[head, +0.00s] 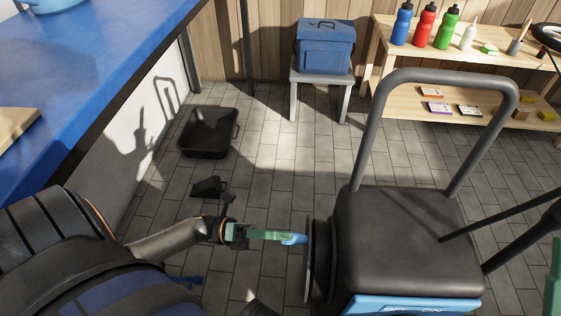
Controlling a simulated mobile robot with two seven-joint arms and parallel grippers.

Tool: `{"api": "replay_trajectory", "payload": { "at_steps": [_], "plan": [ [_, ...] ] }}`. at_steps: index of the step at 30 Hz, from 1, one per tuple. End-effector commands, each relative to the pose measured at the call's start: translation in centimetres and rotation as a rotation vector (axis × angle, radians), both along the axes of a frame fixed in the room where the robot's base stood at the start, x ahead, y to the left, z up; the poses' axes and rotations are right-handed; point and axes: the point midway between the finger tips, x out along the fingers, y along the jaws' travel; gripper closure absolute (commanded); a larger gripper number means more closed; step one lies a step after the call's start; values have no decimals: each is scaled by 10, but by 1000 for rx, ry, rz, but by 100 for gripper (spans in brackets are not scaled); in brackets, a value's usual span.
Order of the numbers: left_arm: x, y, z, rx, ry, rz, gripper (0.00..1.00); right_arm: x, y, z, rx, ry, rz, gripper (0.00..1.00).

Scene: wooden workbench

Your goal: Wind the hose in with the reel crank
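The dark reel disc (309,262) stands on edge at the left side of a dark machine (400,235) with a grey tubular handle. A light blue crank grip (295,239) sticks out from the disc to the left. My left gripper (285,237) has green fingers that reach the blue grip from the left and overlap it. The fingers show edge-on, so I cannot tell if they are closed around it. A green piece at the right edge seems to be part of my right gripper (555,280), mostly cut off. I cannot make out the hose.
A blue workbench (110,45) runs along the left. A black tray (208,132) and a dustpan (208,187) lie on the tiled floor. A blue box (324,47) sits on a stool. A wooden shelf (392,60) at the back right carries bottles.

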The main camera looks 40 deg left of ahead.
Motion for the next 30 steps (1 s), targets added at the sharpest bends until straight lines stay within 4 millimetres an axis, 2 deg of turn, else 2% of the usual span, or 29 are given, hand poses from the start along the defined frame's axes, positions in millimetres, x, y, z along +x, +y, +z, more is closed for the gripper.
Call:
{"api": "replay_trajectory", "payload": {
  "at_steps": [1,5,19,23,30],
  "plan": [
    [0,0,0,1,2,1,45,0,0,0,0,0,0,100],
    [-1,1,-2,4,4,0,32,0,0,0,-1,0,1,100],
    [-4,7,-5,9,10,2,32,0,0,0,-4,1,2,100],
    [-12,24,-9,10,11,3,32,0,0,0,-3,0,1,100],
    [-35,71,-18,11,9,4,32,0,0,-4,-4,0,1,100]
  ]
}}
